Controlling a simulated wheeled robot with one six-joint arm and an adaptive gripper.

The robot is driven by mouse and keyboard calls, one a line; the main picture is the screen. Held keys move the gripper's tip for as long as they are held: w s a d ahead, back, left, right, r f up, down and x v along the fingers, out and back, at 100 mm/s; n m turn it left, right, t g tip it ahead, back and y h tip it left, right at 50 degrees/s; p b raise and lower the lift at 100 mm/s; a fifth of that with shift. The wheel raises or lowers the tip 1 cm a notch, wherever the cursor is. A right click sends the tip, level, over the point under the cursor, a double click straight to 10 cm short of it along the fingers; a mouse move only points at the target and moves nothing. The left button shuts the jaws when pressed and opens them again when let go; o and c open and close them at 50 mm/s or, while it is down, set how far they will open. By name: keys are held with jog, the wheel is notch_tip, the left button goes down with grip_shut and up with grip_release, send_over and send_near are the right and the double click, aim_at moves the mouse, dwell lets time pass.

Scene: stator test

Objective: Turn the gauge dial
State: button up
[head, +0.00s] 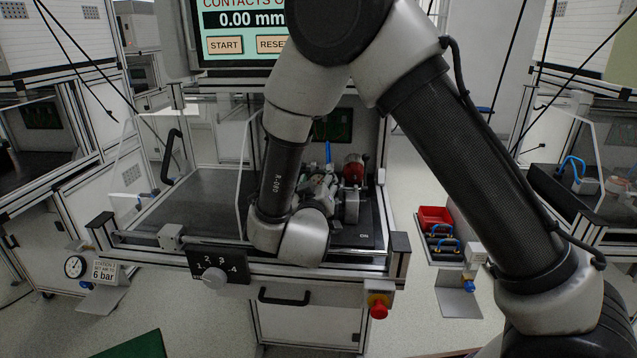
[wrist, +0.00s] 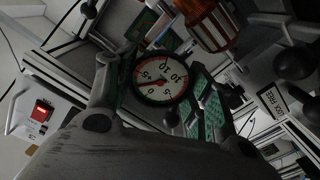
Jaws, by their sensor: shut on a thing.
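In the head view my gripper (head: 322,188) is low over the right side of the bench, partly behind my own wrist. The dial face cannot be made out there.
A copper-and-red wound part (wrist: 207,22) is close beside the dial; a red part (head: 353,168) stands right of my gripper in the head view. The bench top (head: 195,212) is bare at left. A selector knob (head: 215,276) and red stop button (head: 379,309) are on the front.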

jog(key=m, duration=0.3)
jog(key=shift+m, duration=2.1)
jog(key=o, duration=1)
jog(key=shift+o, duration=0.2)
jog(key=s+a, duration=0.1)
jog(key=s, duration=0.7)
jog(key=shift+a, duration=0.2)
